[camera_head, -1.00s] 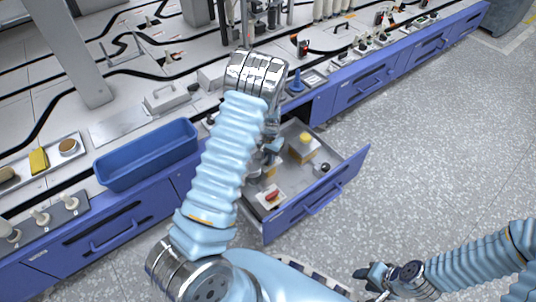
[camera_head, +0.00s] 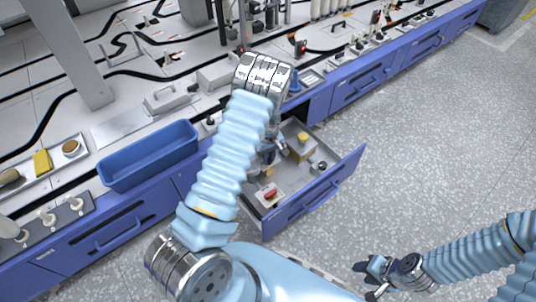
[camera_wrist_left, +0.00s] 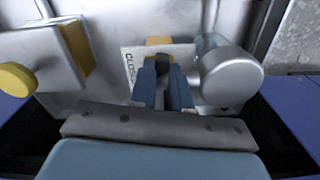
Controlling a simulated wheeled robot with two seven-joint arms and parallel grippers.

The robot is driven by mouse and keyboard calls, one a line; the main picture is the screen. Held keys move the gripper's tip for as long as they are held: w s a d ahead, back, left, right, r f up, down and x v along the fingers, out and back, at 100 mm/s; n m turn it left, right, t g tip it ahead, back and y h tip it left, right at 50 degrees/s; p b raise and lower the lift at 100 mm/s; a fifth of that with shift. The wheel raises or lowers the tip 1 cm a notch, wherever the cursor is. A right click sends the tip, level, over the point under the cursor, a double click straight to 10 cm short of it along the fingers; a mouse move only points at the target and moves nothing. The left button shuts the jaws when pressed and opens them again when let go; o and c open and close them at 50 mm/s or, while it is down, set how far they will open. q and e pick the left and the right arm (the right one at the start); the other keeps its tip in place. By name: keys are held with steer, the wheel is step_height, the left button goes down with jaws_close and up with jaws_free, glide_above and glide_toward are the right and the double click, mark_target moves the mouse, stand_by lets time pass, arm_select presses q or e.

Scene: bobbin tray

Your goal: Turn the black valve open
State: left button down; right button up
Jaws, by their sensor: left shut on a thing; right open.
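The black valve (camera_wrist_left: 162,62) shows in the left wrist view as a small dark handle between my left fingertips, in front of a pale plate with lettering along its left side. My left gripper (camera_wrist_left: 163,82) is shut on this handle, its blue fingers on either side. In the head view my left gripper (camera_head: 277,152) reaches down into the open drawer (camera_head: 311,199), and my arm hides most of the valve there. My right gripper (camera_head: 370,277) is open and empty over the floor at the lower right.
The drawer also holds a yellow knob on a block (camera_head: 303,137), a red-handled valve (camera_head: 270,194) and a dark round knob (camera_head: 322,166). A blue bin (camera_head: 148,156) stands on the bench.

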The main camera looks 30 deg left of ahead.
arm_select(q)
steer(key=shift+w+n, duration=0.1)
steer(key=shift+n, duration=1.1)
steer(key=shift+n+p, duration=0.3)
steer(key=c, duration=1.1)
jaws_free()
step_height(320, 180, up, 14)
steer(key=p, duration=0.2)
steer(key=shift+f+p, duration=0.1)
steer(key=shift+p, duration=0.2)
